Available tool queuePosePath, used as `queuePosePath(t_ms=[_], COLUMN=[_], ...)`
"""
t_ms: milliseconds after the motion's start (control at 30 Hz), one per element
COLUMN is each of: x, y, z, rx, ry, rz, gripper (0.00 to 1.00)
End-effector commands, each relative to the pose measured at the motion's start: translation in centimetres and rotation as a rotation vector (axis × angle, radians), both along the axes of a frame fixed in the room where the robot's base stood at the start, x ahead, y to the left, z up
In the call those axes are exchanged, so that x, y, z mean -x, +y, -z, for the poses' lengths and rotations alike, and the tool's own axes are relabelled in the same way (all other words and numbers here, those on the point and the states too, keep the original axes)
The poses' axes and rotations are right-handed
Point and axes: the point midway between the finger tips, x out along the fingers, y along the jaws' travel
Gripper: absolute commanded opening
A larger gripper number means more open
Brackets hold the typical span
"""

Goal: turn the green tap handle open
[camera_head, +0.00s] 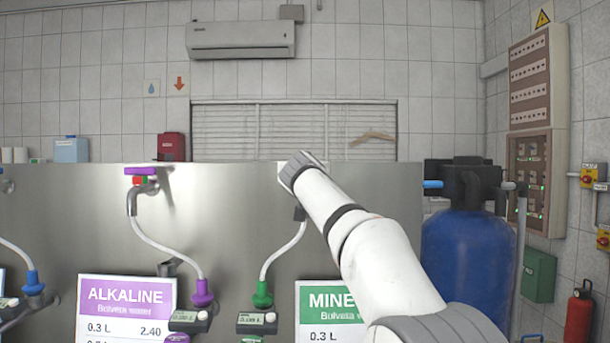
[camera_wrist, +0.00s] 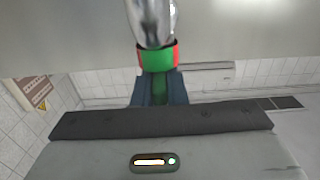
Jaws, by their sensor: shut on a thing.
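The green tap handle (camera_wrist: 158,92) shows in the wrist view, below a collar with a green band (camera_wrist: 157,58) and red edges. The shiny metal tap body (camera_wrist: 152,18) rises above it to the top edge. My gripper (camera_wrist: 159,86) is shut on the green handle, with a dark blue finger on each side. In the head view my white arm reaches to the steel panel and hides the handle and fingers. The white hose (camera_head: 285,252) and green nozzle (camera_head: 262,294) of this tap show left of my arm.
The purple-handled tap (camera_head: 140,171) stands left on the steel panel (camera_head: 225,215), with its purple nozzle (camera_head: 203,293) below. ALKALINE (camera_head: 126,305) and MINE... (camera_head: 320,305) signs hang in front. A blue tank (camera_head: 458,255) stands to the right of my arm.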

Motion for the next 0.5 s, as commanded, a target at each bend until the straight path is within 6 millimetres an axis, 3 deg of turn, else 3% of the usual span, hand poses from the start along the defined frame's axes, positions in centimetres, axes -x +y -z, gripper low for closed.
queuePosePath(t_ms=[33,67,300,500], x=[0.04,0.04,0.03,0.03], y=[-0.04,-0.04,0.0,0.02], z=[-0.1,-0.1,-0.05,-0.02], rx=[0.0,0.0,0.0,0.0], ry=[-0.001,-0.001,-0.001,0.0], rz=[0.001,0.001,0.0,-0.001], gripper=[0.0,0.13,0.32,0.34])
